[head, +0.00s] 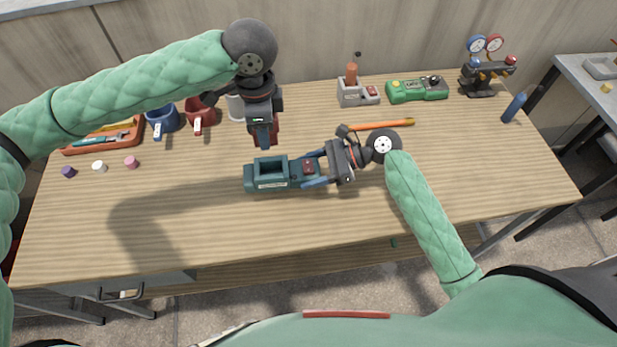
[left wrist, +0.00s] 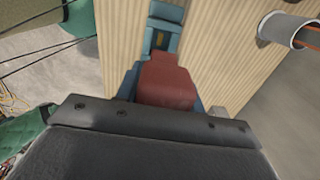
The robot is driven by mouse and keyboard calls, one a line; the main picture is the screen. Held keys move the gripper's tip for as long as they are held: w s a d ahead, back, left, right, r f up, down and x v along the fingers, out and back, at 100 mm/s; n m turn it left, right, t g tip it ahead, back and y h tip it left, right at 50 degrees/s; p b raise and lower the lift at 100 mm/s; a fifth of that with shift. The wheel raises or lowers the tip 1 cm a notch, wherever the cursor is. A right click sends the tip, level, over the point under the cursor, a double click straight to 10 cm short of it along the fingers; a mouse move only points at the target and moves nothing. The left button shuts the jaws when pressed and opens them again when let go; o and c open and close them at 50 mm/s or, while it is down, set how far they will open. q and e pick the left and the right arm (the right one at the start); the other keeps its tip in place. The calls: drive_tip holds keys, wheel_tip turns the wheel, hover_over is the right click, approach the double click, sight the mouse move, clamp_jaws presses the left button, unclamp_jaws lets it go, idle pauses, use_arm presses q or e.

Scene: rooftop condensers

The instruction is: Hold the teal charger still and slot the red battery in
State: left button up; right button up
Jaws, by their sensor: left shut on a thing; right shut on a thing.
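The teal charger (head: 268,184) lies on the workbench near its middle, with an open, empty-looking slot at its left end and a small red panel at its right part. My right gripper (head: 313,170) is shut on the charger's right end. My left gripper (head: 264,128) points down and is shut on the red battery (head: 263,138), which is partly hidden by the fingers. The battery appears above and behind the slot, apart from it. In the left wrist view the battery (left wrist: 167,84) sits between the fingers, with the teal charger (left wrist: 162,30) beyond it.
Blue (head: 160,122), red (head: 200,118) and grey (head: 235,108) mugs and an orange tool tray (head: 68,150) stand at back left. A grey holder (head: 352,97), green device (head: 405,92) and gauge set (head: 484,80) stand at back right. The bench's front (head: 200,235) is clear.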

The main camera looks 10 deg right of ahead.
sight(313, 165)
wheel_tip(313, 165, up, 4)
drive_tip(key=shift+w+d+r, duration=0.1)
drive_tip(key=shift+d+r, duration=0.05)
drive_tip(key=shift+r, duration=0.15)
drive_tip(key=shift+d+f, duration=0.1)
drive_tip(key=shift+d, duration=0.1)
drive_tip(key=f, duration=0.1)
drive_tip(key=s+f, duration=0.1)
drive_tip(key=f+g, duration=0.1)
drive_tip(key=shift+s+d+f+n, duration=0.25)
drive_tip(key=shift+d+f+n, duration=0.05)
drive_tip(key=shift+n, duration=0.1)
drive_tip(key=shift+w+a+f+m+t, duration=0.3)
drive_tip(key=shift+w+a+f, duration=0.15)
drive_tip(key=shift+a+f, duration=0.15)
drive_tip(key=shift+w+a, duration=0.1)
drive_tip(key=shift+w, duration=0.1)
drive_tip(key=shift+f, duration=2)
drive_tip(key=shift+f, duration=0.4)
drive_tip(key=o, duration=1.4)
